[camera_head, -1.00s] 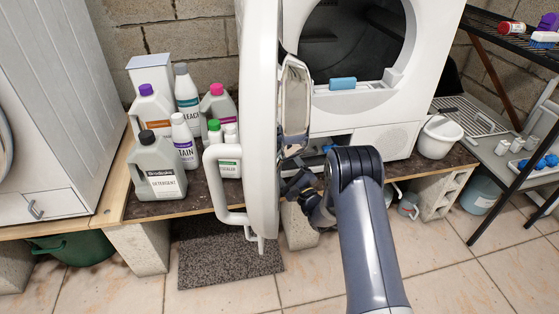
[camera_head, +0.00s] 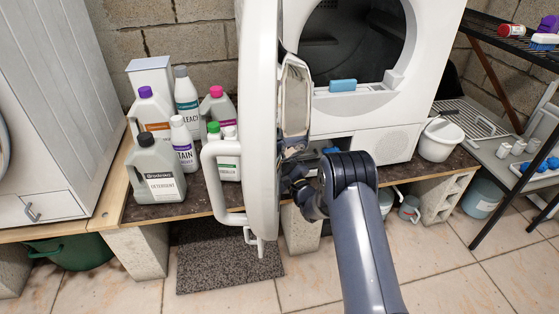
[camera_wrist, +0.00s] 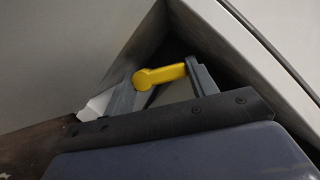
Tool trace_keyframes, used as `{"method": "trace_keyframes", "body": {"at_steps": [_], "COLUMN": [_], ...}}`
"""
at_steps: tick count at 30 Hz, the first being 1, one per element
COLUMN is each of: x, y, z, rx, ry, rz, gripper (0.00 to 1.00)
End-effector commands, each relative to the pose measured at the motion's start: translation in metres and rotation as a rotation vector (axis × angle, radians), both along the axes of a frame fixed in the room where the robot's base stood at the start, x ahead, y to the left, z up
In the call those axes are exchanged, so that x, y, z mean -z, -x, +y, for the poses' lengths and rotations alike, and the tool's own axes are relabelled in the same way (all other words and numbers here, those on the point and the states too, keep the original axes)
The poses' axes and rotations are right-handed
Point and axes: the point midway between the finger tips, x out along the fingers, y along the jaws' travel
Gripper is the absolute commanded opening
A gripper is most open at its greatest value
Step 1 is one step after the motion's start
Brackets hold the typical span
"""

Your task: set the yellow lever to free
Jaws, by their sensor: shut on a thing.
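The yellow lever (camera_wrist: 160,75) shows in the wrist view, a short yellow bar with a rounded end, lying nearly level in a dark recess between pale panels. My gripper (camera_wrist: 158,82) has one finger on each side of the lever and is shut on it. Any marking for the lever's positions is not visible. In the head view my gripper (camera_head: 292,165) is low at the front of the white machine (camera_head: 385,140), behind its open door (camera_head: 262,130). The door and my arm hide the lever there.
Several bottles (camera_head: 160,172) stand left of the open door on the plinth. A blue block (camera_head: 342,85) lies on the machine's opening ledge. A white bucket (camera_head: 438,142) is at the right, near a rack (camera_head: 490,120). A grey mat (camera_head: 225,265) lies on the floor.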

Motion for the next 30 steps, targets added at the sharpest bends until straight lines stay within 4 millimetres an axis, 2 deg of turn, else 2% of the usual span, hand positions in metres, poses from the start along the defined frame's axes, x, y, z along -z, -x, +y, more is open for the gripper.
{"method": "trace_keyframes", "body": {"at_steps": [1,6,17,30], "x": [0.0003,0.0004,-0.0012,-0.0061], "y": [0.0002,0.0002,0.0003,0.0013], "z": [0.0,0.0,0.0008,0.0058], "rx": [-0.001,-0.001,-0.001,0.0], "ry": [0.001,0.001,0.073,0.36], "rz": [0.001,0.001,-0.02,-0.102], "gripper": [0.45,0.32,0.32,0.32]}}
